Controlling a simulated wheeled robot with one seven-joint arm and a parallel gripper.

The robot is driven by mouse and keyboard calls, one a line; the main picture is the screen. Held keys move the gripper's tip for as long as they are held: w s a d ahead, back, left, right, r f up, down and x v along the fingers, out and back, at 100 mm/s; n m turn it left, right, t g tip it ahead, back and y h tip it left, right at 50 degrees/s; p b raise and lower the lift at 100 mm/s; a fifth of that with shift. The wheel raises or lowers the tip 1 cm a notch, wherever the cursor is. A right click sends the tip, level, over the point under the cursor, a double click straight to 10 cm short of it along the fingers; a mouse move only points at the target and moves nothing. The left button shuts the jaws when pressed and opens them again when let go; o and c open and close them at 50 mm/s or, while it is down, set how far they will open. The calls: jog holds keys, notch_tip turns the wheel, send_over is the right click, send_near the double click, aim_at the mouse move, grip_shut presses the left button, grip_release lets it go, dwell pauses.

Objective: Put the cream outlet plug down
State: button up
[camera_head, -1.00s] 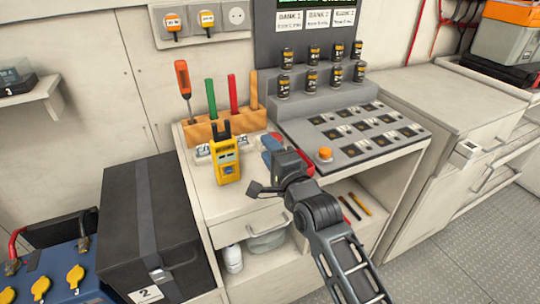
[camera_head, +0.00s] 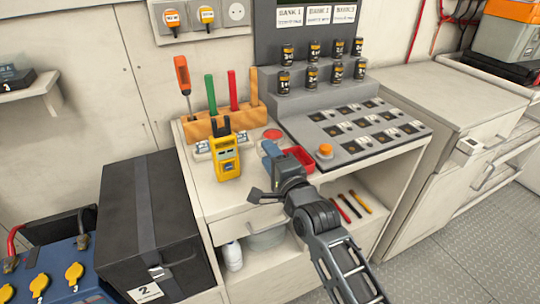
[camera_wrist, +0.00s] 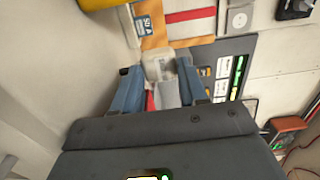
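The cream outlet plug (camera_wrist: 158,65) shows in the wrist view between the tips of my gripper's two blue-grey fingers (camera_wrist: 159,75). It spans the gap and appears gripped. A pale grey block shape just below it also lies between the fingers; I cannot tell whether it is part of the plug. In the head view my gripper (camera_head: 268,152) is over the right part of the cream bench top (camera_head: 235,195), and the plug cannot be made out there. Whether the plug touches any surface cannot be seen.
A yellow meter (camera_head: 225,158) stands left, before a wooden tool rack (camera_head: 205,128).

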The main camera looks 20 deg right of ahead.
jog(key=o, duration=0.4)
jog(key=shift+r, duration=0.15)
jog(key=shift+r, duration=0.35)
jog(key=shift+s+r+p, duration=0.15)
jog(key=shift+r+p, duration=0.05)
jog(key=shift+p, duration=0.2)
jog(key=s+b, duration=0.1)
jog(key=s, duration=1)
jog(key=shift+s+f, duration=0.1)
jog(key=shift+s, duration=0.25)
